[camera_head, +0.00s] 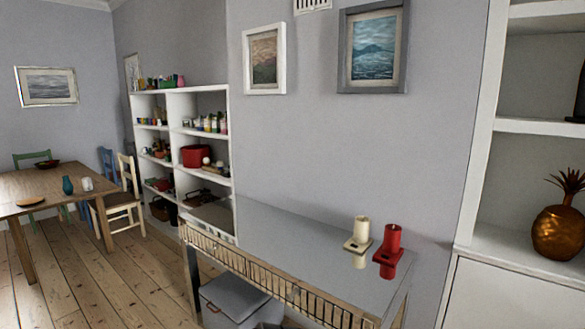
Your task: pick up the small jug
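No thing in the head view is clearly a small jug. On the wooden table (30,188) at the far left stand a small teal vessel (67,185) and a white cup-like vessel (87,184) beside it. Both are too small to tell whether either has a handle or spout. A wooden board or plate (31,202) lies near the table's front edge, and a dark red bowl (48,163) sits towards the back. Neither of my grippers shows in this view.
A grey-topped console (290,245) along the wall holds a cream candle holder (359,240) and a red one (389,255). A grey bin (232,300) is beneath it. White shelves (205,90) stand behind. A chair (122,200) is by the table. Floorboards (110,285) between are clear.

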